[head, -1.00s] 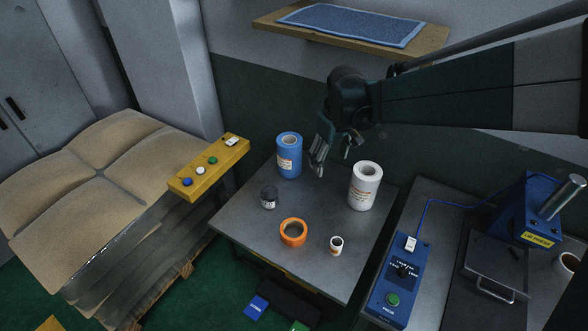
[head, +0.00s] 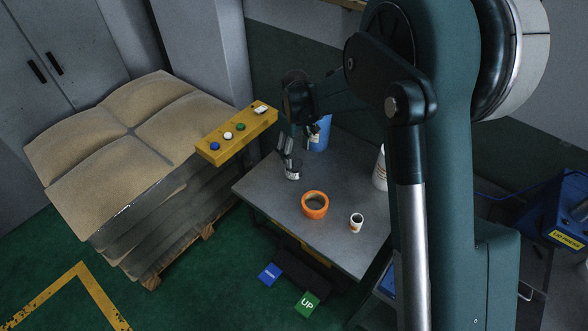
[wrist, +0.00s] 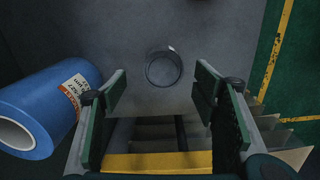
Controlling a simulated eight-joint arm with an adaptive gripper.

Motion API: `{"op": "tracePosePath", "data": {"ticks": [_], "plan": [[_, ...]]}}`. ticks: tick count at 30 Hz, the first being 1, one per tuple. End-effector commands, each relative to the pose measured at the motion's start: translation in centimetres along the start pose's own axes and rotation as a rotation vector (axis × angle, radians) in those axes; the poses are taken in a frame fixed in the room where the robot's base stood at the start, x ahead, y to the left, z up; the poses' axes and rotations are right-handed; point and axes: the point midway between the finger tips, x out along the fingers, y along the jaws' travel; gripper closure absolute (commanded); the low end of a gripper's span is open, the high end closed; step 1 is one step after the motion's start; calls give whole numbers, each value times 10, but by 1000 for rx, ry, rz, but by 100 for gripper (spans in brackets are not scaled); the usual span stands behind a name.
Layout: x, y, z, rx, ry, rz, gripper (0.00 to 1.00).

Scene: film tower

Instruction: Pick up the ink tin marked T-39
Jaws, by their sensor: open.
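A small dark grey tin (head: 293,172) with a pale label stands on the grey table; its lettering is too small to read, so I cannot confirm T-39. In the wrist view the dark round tin (wrist: 163,68) lies beyond my fingertips, roughly centred between them. My gripper (head: 287,155) is at the tin, just above and behind it in the head view. In the wrist view my gripper (wrist: 161,84) is open, with nothing between the fingers.
A blue roll (head: 320,134) stands behind the tin and is close on the left in the wrist view (wrist: 40,112). An orange ring-shaped item (head: 315,205), a small white cup-like item (head: 356,222) and a white roll (head: 380,170) share the table. A yellow button bar (head: 236,134) is close left.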

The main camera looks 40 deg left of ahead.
Motion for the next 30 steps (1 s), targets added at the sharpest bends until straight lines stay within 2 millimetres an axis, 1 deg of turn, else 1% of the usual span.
{"op": "tracePosePath", "data": {"ticks": [3,14,17,24,30], "plan": [[5,-3,-4,-9,-4,-2,40],[6,-3,-4,-10,-4,-3,40],[11,-3,-4,-10,-4,-3,40],[29,-3,-4,-10,-4,-3,40],[31,-3,-4,-10,-4,-2,40]]}}
